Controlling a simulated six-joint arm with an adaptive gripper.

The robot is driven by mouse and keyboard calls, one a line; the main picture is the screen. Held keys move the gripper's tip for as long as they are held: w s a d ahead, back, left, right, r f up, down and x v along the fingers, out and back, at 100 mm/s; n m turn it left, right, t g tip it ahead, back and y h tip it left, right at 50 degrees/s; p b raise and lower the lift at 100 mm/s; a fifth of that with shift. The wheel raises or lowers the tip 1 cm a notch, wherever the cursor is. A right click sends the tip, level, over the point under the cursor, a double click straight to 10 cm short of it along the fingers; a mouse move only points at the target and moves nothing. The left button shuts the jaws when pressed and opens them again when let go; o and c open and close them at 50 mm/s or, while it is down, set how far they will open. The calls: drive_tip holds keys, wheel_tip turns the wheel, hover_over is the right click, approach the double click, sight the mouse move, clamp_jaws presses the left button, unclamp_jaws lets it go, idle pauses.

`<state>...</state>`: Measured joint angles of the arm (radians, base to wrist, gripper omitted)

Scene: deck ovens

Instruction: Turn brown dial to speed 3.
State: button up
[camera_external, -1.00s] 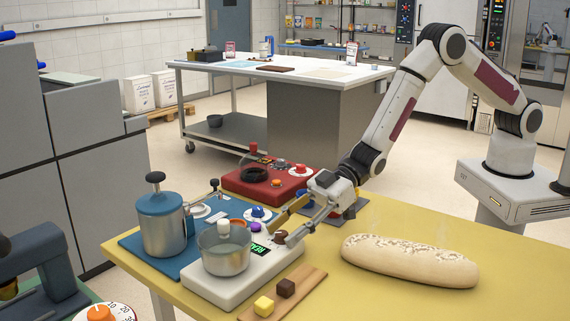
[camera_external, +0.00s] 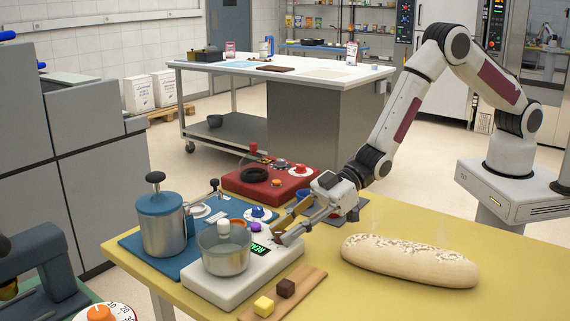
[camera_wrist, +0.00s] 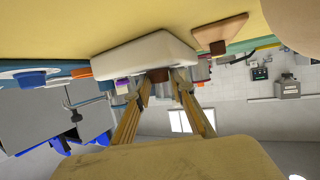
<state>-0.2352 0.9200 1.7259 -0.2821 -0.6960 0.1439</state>
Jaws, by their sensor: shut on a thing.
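The brown dial (camera_external: 277,238) sits at the right end of the white machine (camera_external: 216,290), beside the green display (camera_external: 260,249) and purple knob (camera_external: 255,226). My gripper (camera_external: 287,237) reaches the dial from the upper right, and its fingers partly cover it. In the wrist view the brown dial (camera_wrist: 158,75) lies between the two tan fingertips of my gripper (camera_wrist: 160,80), which are closed on its sides. The dial's pointer and any speed marks are too small or hidden to read.
A metal pot (camera_external: 224,252) stands on the white machine. A blue machine (camera_external: 140,243) and a red one (camera_external: 262,183) stand behind it. A wooden board (camera_external: 290,301) with yellow and brown cubes lies in front. A long loaf (camera_external: 410,261) lies to the right on the yellow table.

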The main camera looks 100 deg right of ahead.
drive_tip(key=shift+m+h, duration=0.5)
drive_tip(key=shift+h, duration=0.1)
drive_tip(key=o, duration=1.1)
drive_tip(key=shift+s, duration=0.15)
drive_tip(key=v, duration=1.1)
drive_tip(key=shift+s, duration=0.4)
drive_tip(key=shift+d, duration=0.1)
drive_tip(key=shift+r, duration=0.15)
